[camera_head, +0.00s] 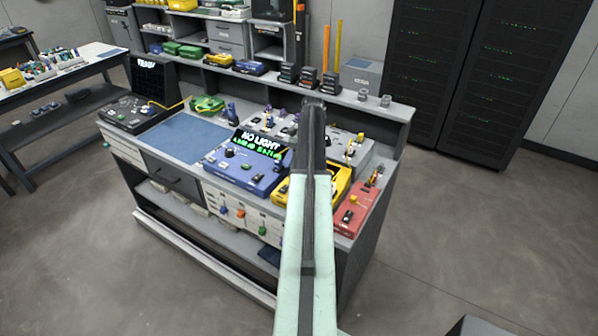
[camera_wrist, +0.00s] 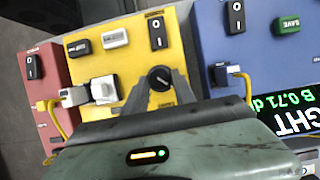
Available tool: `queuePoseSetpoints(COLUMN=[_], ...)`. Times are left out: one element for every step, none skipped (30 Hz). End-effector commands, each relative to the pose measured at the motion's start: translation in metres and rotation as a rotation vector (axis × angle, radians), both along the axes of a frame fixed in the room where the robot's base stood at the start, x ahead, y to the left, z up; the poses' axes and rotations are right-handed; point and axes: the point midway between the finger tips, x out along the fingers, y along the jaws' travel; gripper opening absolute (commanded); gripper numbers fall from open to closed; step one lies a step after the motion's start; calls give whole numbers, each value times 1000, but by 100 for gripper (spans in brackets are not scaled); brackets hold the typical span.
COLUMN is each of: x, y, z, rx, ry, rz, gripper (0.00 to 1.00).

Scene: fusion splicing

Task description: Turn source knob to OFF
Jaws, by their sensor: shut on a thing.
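The source knob is a round black knob (camera_wrist: 160,78) with a pale pointer mark, on the yellow box (camera_wrist: 122,58) in the wrist view. My gripper (camera_wrist: 160,84) has its two dark fingers on either side of the knob, shut on it. The lettering around the knob is too small to read. In the head view my arm covers much of the yellow box (camera_head: 277,195) and hides the knob and the fingertips.
A blue box (camera_head: 240,173) with a lit "NO LIGHT" display (camera_head: 259,142) stands beside the yellow box. A red box (camera_head: 351,212) is on its other side. Yellow cables (camera_wrist: 57,120) and connectors lie close to my fingers. A blue mat (camera_head: 187,137) lies clear.

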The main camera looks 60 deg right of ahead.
Motion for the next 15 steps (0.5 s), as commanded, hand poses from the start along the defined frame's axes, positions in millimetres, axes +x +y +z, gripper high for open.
queuePoseSetpoints(x=[-1,-1,-1,-1,-1,-1,-1,-1,-1,-1,-1,-1,-1,-1,-1], y=[0,0,-1,0,0,0,0,0,0,0,0,0,0,-1,-1], z=[0,0,0,0,0,0,0,0,0,0,0,0,0,0,2], rx=[0,0,0,0,1,1,1,1,1,1,1,1,1,1,1], ry=[2,1,1,1,1,1,1,1,1,0,0,0,0,0,0], rz=[0,-1,-1,-1,-1,-1,-1,-1,-1,-1,-1,-1,-1,-1,-1], gripper=[0,0,40,49,54,54,54,54,54,54,54,54,54,54,54])
